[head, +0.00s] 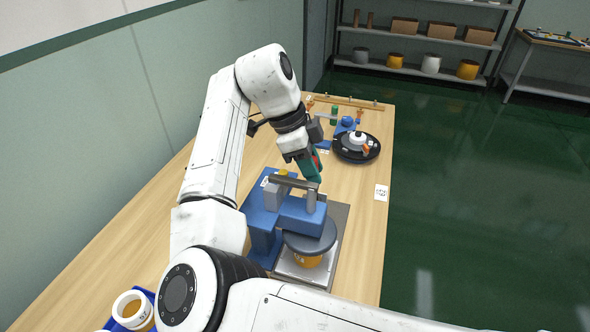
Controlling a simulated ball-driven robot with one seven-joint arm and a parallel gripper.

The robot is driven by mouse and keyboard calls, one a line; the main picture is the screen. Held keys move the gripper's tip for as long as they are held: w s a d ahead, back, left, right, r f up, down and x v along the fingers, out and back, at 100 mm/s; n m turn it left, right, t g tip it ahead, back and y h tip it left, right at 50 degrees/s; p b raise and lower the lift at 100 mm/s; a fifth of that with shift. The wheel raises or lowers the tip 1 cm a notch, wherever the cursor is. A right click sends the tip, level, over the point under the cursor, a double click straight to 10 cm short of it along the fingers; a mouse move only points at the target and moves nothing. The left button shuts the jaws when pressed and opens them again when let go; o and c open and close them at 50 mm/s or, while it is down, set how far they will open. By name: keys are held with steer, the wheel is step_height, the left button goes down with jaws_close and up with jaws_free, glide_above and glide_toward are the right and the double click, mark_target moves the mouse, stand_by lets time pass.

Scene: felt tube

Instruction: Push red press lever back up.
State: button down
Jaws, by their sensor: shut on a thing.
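The press has a blue body (262,222) and stands on the near half of the table. Its round grey plate (311,236) sits low, over an orange-yellow tub (307,261), apparently on or very close to it. My gripper (311,170) is at the far side of the press head, pointing down, with teal parts at its fingers. A small red patch of the press lever (318,158) shows at the fingers, and the gripper appears shut on it. Most of the lever is hidden by the gripper, so its angle cannot be told.
A black turntable with a white-topped piece (357,146) stands beyond the gripper, near the table's right edge. A blue tray with a white-rimmed tub (133,308) is at the near left. A wall runs along the left.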

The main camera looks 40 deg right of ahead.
steer(key=shift+w+a+g+h, duration=0.15)
steer(key=shift+w+g+h, duration=0.15)
steer(key=shift+g, duration=0.1)
steer(key=c, duration=0.9)
jaws_free()
steer(key=shift+w+f, duration=0.1)
